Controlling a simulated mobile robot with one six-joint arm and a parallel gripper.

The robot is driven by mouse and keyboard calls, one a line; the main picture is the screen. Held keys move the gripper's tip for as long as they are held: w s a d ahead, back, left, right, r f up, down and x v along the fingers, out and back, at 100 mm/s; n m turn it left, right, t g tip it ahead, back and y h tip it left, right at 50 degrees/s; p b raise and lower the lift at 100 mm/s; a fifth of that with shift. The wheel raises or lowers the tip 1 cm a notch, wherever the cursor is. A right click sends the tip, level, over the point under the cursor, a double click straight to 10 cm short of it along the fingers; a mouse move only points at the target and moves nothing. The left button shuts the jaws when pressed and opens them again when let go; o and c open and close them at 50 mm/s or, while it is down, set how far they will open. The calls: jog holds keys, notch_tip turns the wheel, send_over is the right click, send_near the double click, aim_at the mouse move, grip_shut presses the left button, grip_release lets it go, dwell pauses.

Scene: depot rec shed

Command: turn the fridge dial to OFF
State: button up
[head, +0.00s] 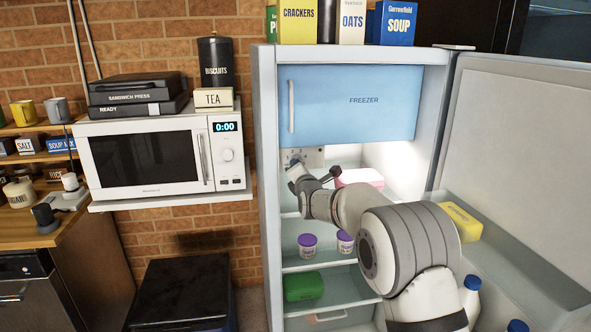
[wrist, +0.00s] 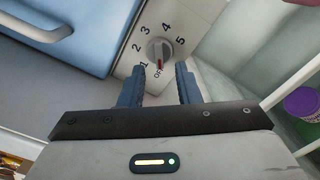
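The fridge dial (wrist: 158,48) is a small grey round knob on a pale panel, with numbers 1 to 5 and OFF around it. Its red mark points down in the wrist view, at or very near OFF. The panel (head: 314,157) shows in the head view below the freezer door; the knob there is mostly hard to make out. My gripper (wrist: 160,73) is open, its two blue fingers apart with nothing between them. The fingertips are just short of the dial, one on each side of the OFF label. In the head view my gripper (head: 299,174) is inside the fridge by the panel.
The blue freezer door (head: 350,105) is shut above the panel. The fridge door (head: 520,150) stands open at right. Purple-lidded tubs (head: 308,246), a green container (head: 303,286) and a pink box (head: 360,178) sit on shelves. A microwave (head: 150,155) stands left outside.

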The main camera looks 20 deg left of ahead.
jog(key=v, duration=0.6)
jog(key=shift+b, duration=0.35)
jog(key=shift+a, duration=0.1)
jog(key=s+d+m+g+h+p, duration=0.15)
jog(key=s+d+m, duration=0.3)
jog(key=d, duration=0.45)
jog(key=s+d+r+m+g+h+p, duration=0.1)
jog(key=s+d+m+g+h, duration=0.2)
jog(key=d+m, duration=0.45)
jog(key=s+d+m+g+h+p, duration=0.15)
jog(key=s+d+m, duration=0.3)
jog(key=d, duration=0.65)
jog(key=s+d+f+m+g+h+p, duration=0.1)
jog(key=s+d+m+g, duration=0.1)
jog(key=s+d+m, duration=0.3)
jog(key=s+d+f+m+g+h, duration=0.1)
jog(key=s+d+m, duration=0.4)
jog(key=s, duration=0.8)
jog(key=s+d+f+m+g+h+p, duration=0.1)
jog(key=s+d+m, duration=0.4)
jog(key=s, duration=0.5)
jog(key=f+g, duration=0.1)
jog(key=g, duration=0.1)
jog(key=shift+d+f+g+p, duration=0.2)
jog(key=shift+d+g+p, duration=0.05)
jog(key=shift+g+p, duration=0.15)
jog(key=shift+o, duration=0.2)
jog(key=shift+s, duration=0.1)
